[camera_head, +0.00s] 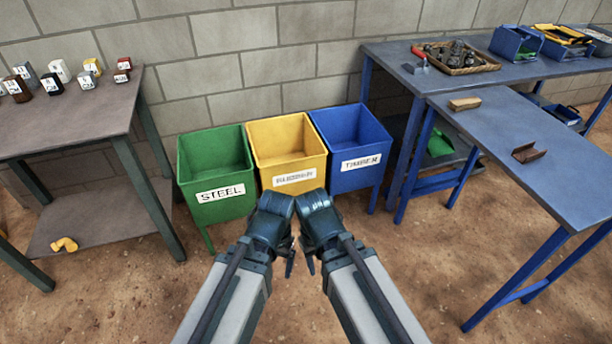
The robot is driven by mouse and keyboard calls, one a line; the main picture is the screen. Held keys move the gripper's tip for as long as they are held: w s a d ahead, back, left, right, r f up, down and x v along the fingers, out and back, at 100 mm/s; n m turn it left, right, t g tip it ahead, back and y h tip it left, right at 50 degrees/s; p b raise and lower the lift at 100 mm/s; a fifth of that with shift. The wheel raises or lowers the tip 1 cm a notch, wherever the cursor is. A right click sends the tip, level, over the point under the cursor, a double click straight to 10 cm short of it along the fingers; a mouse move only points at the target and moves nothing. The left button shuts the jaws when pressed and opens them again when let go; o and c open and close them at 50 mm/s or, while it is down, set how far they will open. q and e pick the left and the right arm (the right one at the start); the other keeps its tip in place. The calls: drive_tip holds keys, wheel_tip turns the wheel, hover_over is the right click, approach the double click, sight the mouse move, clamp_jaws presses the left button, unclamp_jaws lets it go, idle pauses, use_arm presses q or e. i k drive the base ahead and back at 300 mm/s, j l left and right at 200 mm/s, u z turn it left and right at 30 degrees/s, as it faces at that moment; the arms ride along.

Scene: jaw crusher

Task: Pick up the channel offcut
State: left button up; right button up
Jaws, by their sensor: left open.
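The channel offcut (528,153) is a small rust-brown U-shaped piece lying on the near blue bench (560,180), at the right. My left gripper (288,264) is low in front of the bins, far to the left of the offcut, open and empty. My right gripper (311,264) is close beside it, also away from the offcut. Its fingers are mostly hidden behind its own wrist, so I cannot tell its opening.
A wooden block (464,104) lies on the same bench. Green STEEL (221,196), yellow (295,178) and blue TIMBER (361,163) bins stand ahead, looking empty. A basket (457,62) is on the rear bench. A table with small blocks (60,110) is left. Open floor lies between.

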sight(525, 154)
drive_tip(key=z, duration=0.4)
drive_tip(key=l+z, duration=0.1)
drive_tip(key=z, duration=0.65)
drive_tip(key=l+z, duration=0.1)
drive_tip(key=z, duration=0.25)
drive_tip(key=i+j, duration=0.05)
